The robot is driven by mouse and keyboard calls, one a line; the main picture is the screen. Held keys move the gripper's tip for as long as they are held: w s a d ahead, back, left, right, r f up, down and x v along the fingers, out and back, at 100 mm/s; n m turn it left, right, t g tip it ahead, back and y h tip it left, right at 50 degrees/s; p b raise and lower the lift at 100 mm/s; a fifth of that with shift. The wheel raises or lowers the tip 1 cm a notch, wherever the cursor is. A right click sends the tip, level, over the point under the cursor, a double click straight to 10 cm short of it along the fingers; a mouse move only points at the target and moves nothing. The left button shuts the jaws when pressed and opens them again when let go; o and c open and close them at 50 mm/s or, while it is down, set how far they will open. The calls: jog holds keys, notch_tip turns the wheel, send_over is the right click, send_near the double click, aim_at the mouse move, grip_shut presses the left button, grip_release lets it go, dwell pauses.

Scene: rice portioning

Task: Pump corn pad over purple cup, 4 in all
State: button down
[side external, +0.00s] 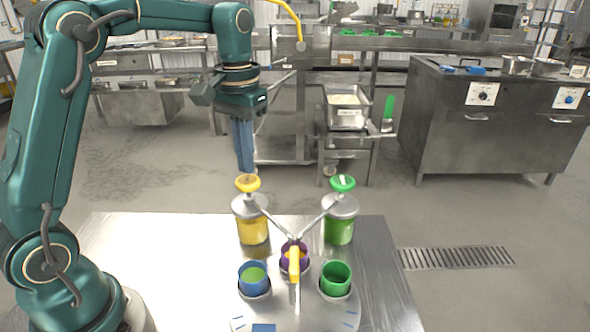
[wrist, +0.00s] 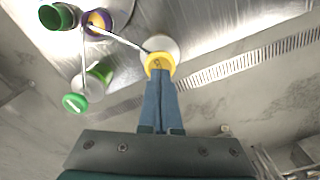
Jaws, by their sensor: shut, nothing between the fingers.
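The corn dispenser (side external: 252,222), a jar with yellow contents, has a round yellow pad (side external: 248,183) on top; the pad also shows in the wrist view (wrist: 158,60). My gripper (side external: 246,171) is shut and empty, pointing down with its blue fingertips over the yellow pad. I cannot tell whether they touch it. The purple cup (side external: 284,262) stands in the middle, where the dispenser's spout reaches. In the wrist view the purple cup (wrist: 84,20) shows yellow inside. A yellow upright piece (side external: 294,264) partly hides it in the side view.
A green dispenser (side external: 340,230) with a green pad (side external: 343,183) stands to the right, its spout also reaching the purple cup. A blue cup (side external: 252,284) with green contents and a green cup (side external: 335,281) stand in front on the round plate (side external: 300,318). The table's left side is clear.

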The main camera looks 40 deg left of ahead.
aim_at(247, 179)
jog(key=shift+f, duration=0.15)
jog(key=shift+f, duration=1.4)
jog(key=shift+r, duration=1.55)
jog(key=shift+f, duration=0.1)
jog(key=shift+f, duration=1.4)
jog(key=shift+r, duration=1.5)
